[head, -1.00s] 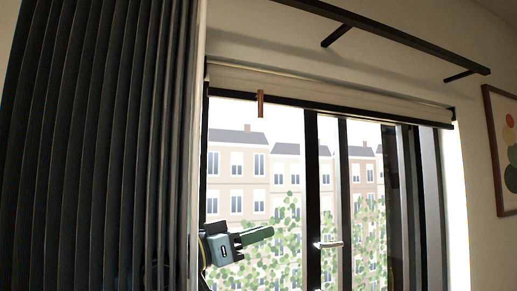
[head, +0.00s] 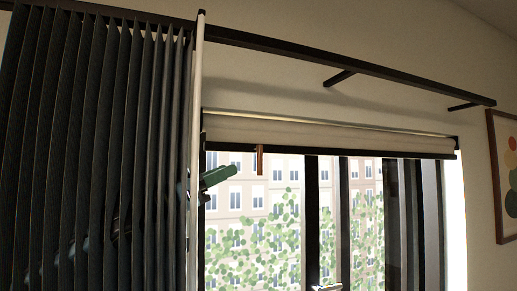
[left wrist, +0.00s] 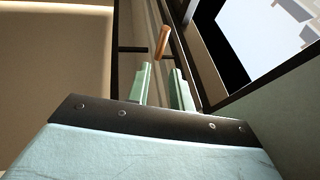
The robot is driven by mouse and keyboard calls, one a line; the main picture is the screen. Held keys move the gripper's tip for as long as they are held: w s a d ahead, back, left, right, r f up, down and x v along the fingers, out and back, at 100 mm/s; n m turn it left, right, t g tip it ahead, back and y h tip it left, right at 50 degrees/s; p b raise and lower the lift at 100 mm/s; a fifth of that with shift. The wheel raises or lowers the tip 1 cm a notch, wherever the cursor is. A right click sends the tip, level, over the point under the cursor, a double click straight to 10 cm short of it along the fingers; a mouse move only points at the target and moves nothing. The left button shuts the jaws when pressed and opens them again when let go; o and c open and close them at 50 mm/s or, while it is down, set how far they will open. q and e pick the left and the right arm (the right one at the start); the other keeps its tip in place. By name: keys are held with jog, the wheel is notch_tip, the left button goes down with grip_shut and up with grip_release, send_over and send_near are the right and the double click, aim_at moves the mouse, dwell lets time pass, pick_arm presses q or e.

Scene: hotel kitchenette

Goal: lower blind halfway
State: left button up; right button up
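The blind (head: 330,136) is a pale roller blind, rolled up at the top of the window with a dark bottom bar (head: 400,153). A small brown pull tab (head: 259,160) hangs from the bar near its left end. My left gripper (head: 234,170) is just left of the tab and about level with its lower end, apart from it. In the left wrist view, its two green fingers (left wrist: 161,72) stand apart with nothing between them, and the tab (left wrist: 162,42) shows beyond the tips.
A dark pleated curtain (head: 90,150) hangs at the left and hides most of my left arm. A black curtain rail (head: 290,48) runs above the window. The window handle (head: 327,287) is low in the middle. A framed picture (head: 505,175) hangs at the right.

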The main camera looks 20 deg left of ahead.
aim_at(260, 156)
pick_arm(q)
jog(key=p+x, duration=0.3)
jog(key=x, duration=0.7)
jog(key=shift+w+d+r+p, duration=0.1)
jog(key=shift+w+d+p, duration=0.1)
jog(key=shift+w+p, duration=0.1)
grip_shut()
